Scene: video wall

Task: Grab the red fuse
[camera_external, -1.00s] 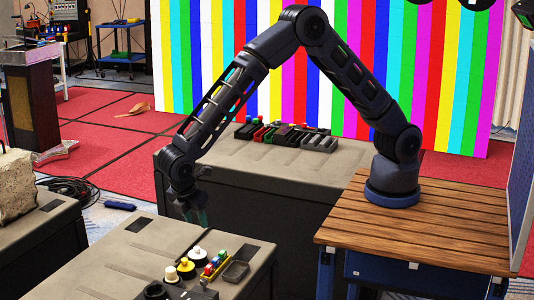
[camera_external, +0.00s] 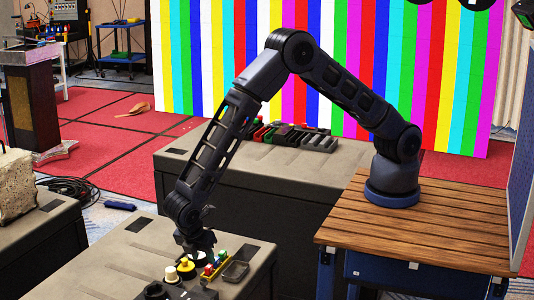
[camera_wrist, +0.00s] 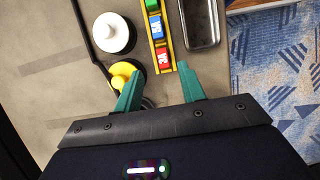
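The red fuse (camera_wrist: 163,58) sits in a narrow yellow holder (camera_wrist: 171,52), at the end nearest my gripper in the wrist view. A blue fuse (camera_wrist: 157,27) and a green fuse (camera_wrist: 150,5) stand in line beyond it. My gripper (camera_wrist: 160,80) is open, with its two green fingers spread. The red fuse appears just ahead of the gap between the fingertips, with nothing held. In the external view my gripper (camera_external: 199,254) hangs over the near table, close to the red fuse (camera_external: 208,271). Their exact height gap cannot be told.
A white round knob (camera_wrist: 113,34) and a yellow knob (camera_wrist: 122,72) stand left of the holder; the left finger overlaps the yellow one's edge in the wrist view. An empty dark tray (camera_wrist: 200,43) lies right of it, near the table edge. The table's left part (camera_external: 120,245) is clear.

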